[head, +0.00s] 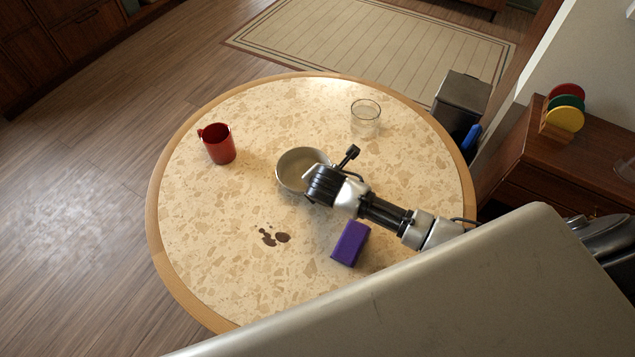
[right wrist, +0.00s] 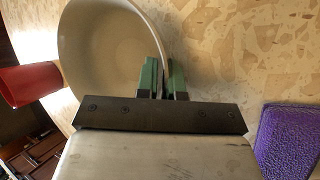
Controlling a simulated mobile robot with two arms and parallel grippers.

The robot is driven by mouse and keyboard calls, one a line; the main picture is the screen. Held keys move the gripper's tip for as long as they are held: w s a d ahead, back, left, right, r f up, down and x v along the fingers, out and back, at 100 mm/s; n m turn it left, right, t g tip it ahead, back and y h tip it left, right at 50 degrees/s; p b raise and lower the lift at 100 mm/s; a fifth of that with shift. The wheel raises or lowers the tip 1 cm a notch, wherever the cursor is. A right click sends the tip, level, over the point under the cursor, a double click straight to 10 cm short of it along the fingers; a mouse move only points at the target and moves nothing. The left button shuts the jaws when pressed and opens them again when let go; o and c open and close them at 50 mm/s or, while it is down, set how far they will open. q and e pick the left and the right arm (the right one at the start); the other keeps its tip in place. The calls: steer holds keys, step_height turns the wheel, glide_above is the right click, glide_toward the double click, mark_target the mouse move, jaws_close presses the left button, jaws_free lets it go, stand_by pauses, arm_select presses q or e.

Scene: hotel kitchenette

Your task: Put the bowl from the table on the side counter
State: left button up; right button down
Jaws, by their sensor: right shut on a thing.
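The bowl (head: 291,168) is pale and round and stands upright near the middle of the round table (head: 205,265). My right gripper (head: 312,178) reaches over the bowl's right side and hides part of it. In the right wrist view the bowl (right wrist: 105,45) fills the upper left, and my right gripper (right wrist: 163,75) has its green-padded fingers shut on the bowl's rim. I cannot tell whether the bowl is lifted off the table. The wooden side counter (head: 595,150) is at the right. My left gripper is not in view.
A red mug (head: 218,144), a clear glass (head: 365,118), a purple sponge (head: 350,243) and dark spill spots (head: 274,237) are on the table. A rack of coloured discs (head: 564,112) stands on the side counter. A dark bin (head: 461,100) stands between table and counter.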

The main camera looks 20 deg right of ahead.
step_height(320, 180, up, 3)
steer(key=shift+w+r, duration=0.1)
steer(key=s+d+r, duration=0.5)
steer(key=s+r, duration=0.2)
steer(key=s, duration=0.4)
steer(key=a+r+m+g+h, duration=0.35)
steer(key=a+m, duration=0.45)
steer(key=a, duration=0.4)
steer(key=s+d+r+m+g, duration=0.1)
steer(key=d+r+m+g, duration=0.5)
steer(key=m, duration=0.7)
steer(key=shift+s+d+r+m+g, duration=0.35)
steer(key=shift+d+r+g, duration=0.1)
steer(key=shift+r, duration=0.25)
